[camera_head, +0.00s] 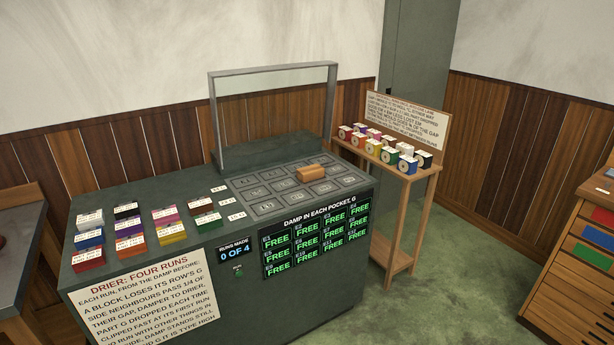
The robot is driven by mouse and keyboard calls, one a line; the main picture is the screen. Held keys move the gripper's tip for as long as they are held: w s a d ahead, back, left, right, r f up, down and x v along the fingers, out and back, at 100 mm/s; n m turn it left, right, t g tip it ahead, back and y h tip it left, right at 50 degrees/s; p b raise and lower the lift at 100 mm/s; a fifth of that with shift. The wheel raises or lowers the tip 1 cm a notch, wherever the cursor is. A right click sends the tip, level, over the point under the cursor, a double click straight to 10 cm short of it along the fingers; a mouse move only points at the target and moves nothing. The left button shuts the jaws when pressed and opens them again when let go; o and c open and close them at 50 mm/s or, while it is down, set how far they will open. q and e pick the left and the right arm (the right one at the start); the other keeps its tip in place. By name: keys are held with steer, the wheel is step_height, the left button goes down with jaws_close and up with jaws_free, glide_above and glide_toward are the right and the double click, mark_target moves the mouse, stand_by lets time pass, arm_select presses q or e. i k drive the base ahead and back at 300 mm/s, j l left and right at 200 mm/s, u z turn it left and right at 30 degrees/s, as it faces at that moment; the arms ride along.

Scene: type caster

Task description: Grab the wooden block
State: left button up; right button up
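A wooden block (311,173), orange-brown, lies on the grey pocketed plate (262,207) on top of the green drier bench, towards the plate's back right. It appears to lie across the plate's pockets; I cannot tell whether it sits down in one. Neither of my grippers shows in the head view, and nothing is seen touching the block.
Several coloured blocks with white labels (128,227) stand on the bench's left. A metal frame (213,115) rises behind the plate. A wooden stand (428,185) holds more coloured items. A panel reads "0 OF 4" (235,255). Green floor (470,290) is clear at right.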

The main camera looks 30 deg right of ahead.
mark_target(313, 171)
steer(key=i+j, duration=0.25)
steer(key=i, duration=0.2)
steer(key=i+j, duration=0.3)
steer(key=i, duration=0.2)
steer(key=l+z, duration=0.05)
